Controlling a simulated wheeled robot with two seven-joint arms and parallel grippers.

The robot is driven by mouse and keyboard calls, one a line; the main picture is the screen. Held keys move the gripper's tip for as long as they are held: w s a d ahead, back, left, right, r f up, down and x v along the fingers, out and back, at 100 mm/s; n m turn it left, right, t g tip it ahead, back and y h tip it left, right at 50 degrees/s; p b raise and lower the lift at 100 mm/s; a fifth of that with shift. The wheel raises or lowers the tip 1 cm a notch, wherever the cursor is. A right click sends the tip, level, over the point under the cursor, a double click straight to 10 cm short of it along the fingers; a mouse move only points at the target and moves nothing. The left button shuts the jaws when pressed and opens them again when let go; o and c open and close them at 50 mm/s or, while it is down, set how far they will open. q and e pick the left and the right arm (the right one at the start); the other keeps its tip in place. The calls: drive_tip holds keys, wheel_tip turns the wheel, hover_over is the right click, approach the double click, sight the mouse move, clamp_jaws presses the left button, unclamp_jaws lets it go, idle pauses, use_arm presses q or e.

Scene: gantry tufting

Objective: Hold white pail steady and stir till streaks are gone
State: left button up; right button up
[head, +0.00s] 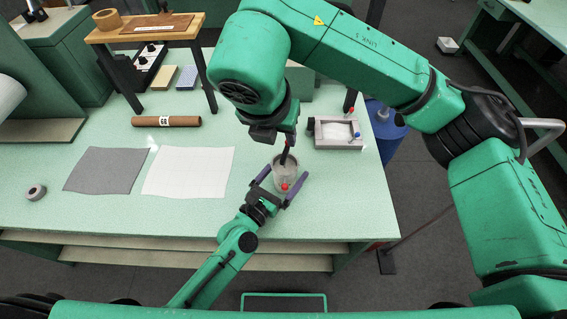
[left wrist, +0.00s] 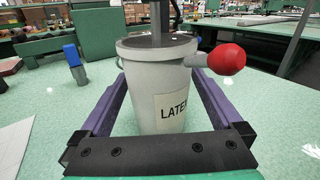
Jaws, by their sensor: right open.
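The white pail (left wrist: 158,95) stands upright on the bench, with a label reading "LATE" and a red ball (left wrist: 228,59) on a stub at its rim. It also shows in the head view (head: 283,173).
A grey tray (head: 325,142) with blue and red-tipped parts lies right of the pail. White (head: 187,184) and grey (head: 106,170) sheets lie left, with a brown roll (head: 166,121) behind and a tape roll (head: 36,192) at far left. A wooden stand (head: 190,33) is at the back left.

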use_arm(q)
drive_tip(key=v, duration=1.2)
